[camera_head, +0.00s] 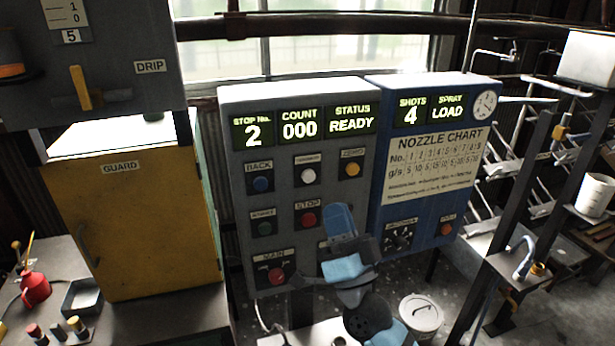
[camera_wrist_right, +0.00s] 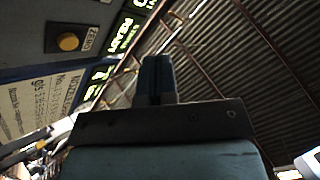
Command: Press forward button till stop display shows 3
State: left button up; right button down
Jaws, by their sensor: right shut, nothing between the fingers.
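The grey control panel (camera_head: 232,155) has a stop display (camera_head: 253,132) reading 2. The ZERO button also shows in the right wrist view (camera_wrist_right: 68,41). My right gripper (camera_head: 338,212) is shut and empty, in front of the panel's lower right, below and right of the white button. Its closed fingers show in the right wrist view (camera_wrist_right: 156,75). My left gripper is not in view.
The red STOP button (camera_head: 308,219) is just left of my right gripper. The blue nozzle chart panel (camera_head: 380,205) adjoins on the right. The yellow guard cabinet (camera_head: 150,225) stands left.

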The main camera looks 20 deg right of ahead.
aim_at(309, 177)
jog(key=shift+w+a+b, duration=0.15)
jog(key=shift+w+b, duration=0.75)
jog(key=shift+w, duration=3.5)
jog(key=shift+w, duration=0.1)
jog(key=shift+w, duration=0.35)
